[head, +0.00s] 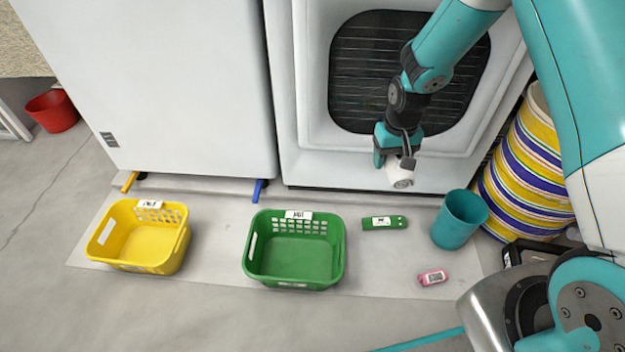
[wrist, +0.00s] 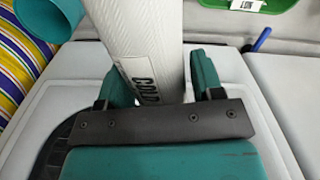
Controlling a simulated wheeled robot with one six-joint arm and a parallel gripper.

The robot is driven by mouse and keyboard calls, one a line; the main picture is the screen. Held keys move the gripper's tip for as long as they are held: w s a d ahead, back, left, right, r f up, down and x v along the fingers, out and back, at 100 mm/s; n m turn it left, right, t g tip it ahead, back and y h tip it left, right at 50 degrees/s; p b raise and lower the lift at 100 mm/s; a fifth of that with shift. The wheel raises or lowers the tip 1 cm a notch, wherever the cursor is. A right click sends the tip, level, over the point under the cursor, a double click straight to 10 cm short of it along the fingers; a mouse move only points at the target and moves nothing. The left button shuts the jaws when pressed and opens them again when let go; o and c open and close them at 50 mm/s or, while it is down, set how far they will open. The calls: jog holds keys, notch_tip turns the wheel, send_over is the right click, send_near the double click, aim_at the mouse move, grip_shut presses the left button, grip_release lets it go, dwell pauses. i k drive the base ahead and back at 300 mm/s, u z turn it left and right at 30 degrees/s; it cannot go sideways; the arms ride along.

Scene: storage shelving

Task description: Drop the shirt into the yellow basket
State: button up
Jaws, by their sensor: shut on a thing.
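My gripper (head: 392,150) is shut on a white, ribbed, rolled thing (head: 401,175) in front of the large white front-panelled unit. In the wrist view the roll (wrist: 143,30) sits between both fingers and carries a label reading "COLD". It may be the shirt; no other shirt shows. The yellow basket (head: 178,243) stands on the floor at the left of the head view, with a white label on its back rim, and looks empty. My gripper is far to the right of it and above the floor.
A green basket (head: 335,262) stands between the yellow basket and my gripper's side. A green block (head: 385,223), a pink item (head: 433,277), a teal cup (head: 460,220) and a striped bin (head: 525,180) are at the right. A red bucket (head: 52,110) stands far left.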

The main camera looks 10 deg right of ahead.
aim_at(159, 248)
jog(key=k, duration=0.95)
jog(key=u, duration=1.15)
jog(key=i, duration=1.15)
jog(key=u, duration=1.25)
jog(key=i, duration=0.4)
jog(key=z, duration=0.9)
jog(key=i, duration=0.5)
jog(key=z, duration=0.05)
